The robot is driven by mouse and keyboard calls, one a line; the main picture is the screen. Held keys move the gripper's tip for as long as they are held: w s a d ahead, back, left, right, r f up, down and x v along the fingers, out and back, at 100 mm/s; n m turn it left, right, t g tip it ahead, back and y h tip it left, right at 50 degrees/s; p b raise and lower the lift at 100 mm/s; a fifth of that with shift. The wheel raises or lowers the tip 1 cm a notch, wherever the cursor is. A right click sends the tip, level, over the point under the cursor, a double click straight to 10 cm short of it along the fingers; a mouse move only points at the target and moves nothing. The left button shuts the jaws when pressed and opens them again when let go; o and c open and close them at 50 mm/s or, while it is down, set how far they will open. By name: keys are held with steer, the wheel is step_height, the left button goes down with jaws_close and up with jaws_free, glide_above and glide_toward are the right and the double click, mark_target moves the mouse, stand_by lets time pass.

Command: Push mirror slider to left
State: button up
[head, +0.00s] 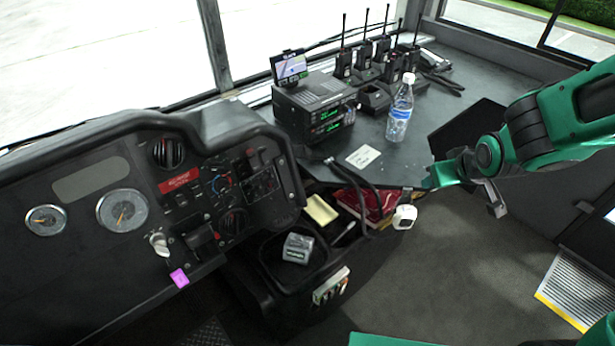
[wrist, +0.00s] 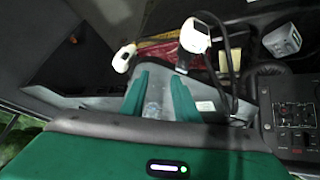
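I cannot pick out the mirror slider for certain. The dashboard control panel (head: 225,190) at the left of the head view carries small knobs, switches and a red label, and part of it shows at the right of the wrist view (wrist: 298,125). My gripper (head: 450,208) is at the right of the head view, beside the side counter and well away from the panel. In the wrist view, the white fingertips of my gripper (wrist: 160,47) stand wide apart with nothing between them. The head view hides part of the gripper behind the counter edge.
The counter (head: 440,105) holds a black radio unit (head: 315,108), a water bottle (head: 400,110) and several handheld radios (head: 380,65). Below are a grey box (head: 298,248), a red folder (head: 380,200) and a hanging black cable. The floor (head: 470,270) is clear.

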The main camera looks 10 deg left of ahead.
steer(key=a+f+n+t+y, duration=0.1)
steer(key=a+f+n+y, duration=0.1)
steer(key=a, duration=0.8)
steer(key=a+f+n+y, duration=0.2)
steer(key=a+y, duration=0.1)
steer(key=a, duration=0.6)
steer(key=n+y, duration=0.2)
steer(key=y, duration=0.2)
glide_toward(274, 175)
steer(key=shift+t, duration=0.3)
steer(key=x, duration=0.7)
steer(key=shift+s+a+f, duration=0.15)
steer(key=shift+s+f, duration=0.05)
steer(key=shift+s, duration=0.2)
steer(key=shift+c, duration=0.7)
jaws_close()
steer(key=shift+w, duration=0.1)
